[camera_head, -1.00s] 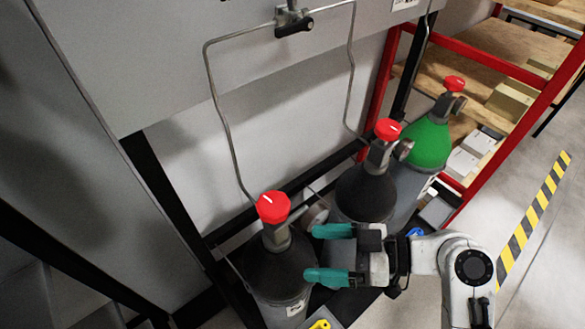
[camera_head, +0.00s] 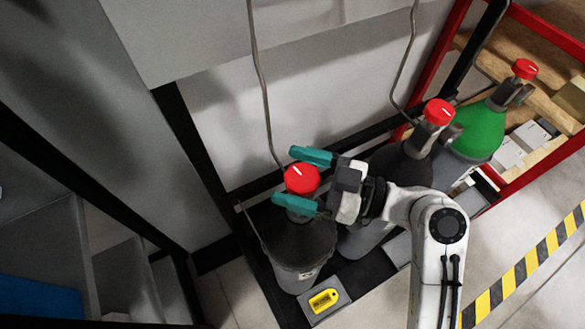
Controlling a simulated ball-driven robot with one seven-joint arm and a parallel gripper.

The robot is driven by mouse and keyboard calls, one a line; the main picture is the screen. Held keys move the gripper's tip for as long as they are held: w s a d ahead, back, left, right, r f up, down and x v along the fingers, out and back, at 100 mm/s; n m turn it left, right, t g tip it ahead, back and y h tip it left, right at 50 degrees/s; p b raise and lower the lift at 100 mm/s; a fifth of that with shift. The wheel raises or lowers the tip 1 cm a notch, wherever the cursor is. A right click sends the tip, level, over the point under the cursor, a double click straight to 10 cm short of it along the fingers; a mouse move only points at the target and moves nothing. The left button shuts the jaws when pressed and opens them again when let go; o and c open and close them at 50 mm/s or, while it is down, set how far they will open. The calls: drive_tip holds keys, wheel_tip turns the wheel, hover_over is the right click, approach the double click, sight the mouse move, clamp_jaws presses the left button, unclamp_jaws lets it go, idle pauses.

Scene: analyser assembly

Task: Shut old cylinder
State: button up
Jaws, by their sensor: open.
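Three gas cylinders stand in a row against the grey panel. The nearest is a dark-topped cylinder (camera_head: 297,243) at the left, with a red valve knob (camera_head: 301,178) on top. My gripper (camera_head: 292,177) is open, its two teal fingers on either side of this red knob in the picture. I cannot tell whether the fingers touch it. The middle dark cylinder (camera_head: 397,166) has its own red knob (camera_head: 438,112). The green cylinder (camera_head: 477,130) at the right has a red knob (camera_head: 525,69). My gripper hides part of the nearest valve's neck.
A yellow object (camera_head: 323,300) lies on a grey block beside the nearest cylinder. Thin metal pipes (camera_head: 261,85) run down the panel. A red-framed shelf (camera_head: 545,163) with boxes stands at the right. Striped tape (camera_head: 535,256) marks the open floor.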

drive_tip(key=shift+a, duration=0.5)
drive_tip(key=c, duration=1)
drive_tip(key=shift+o, duration=0.2)
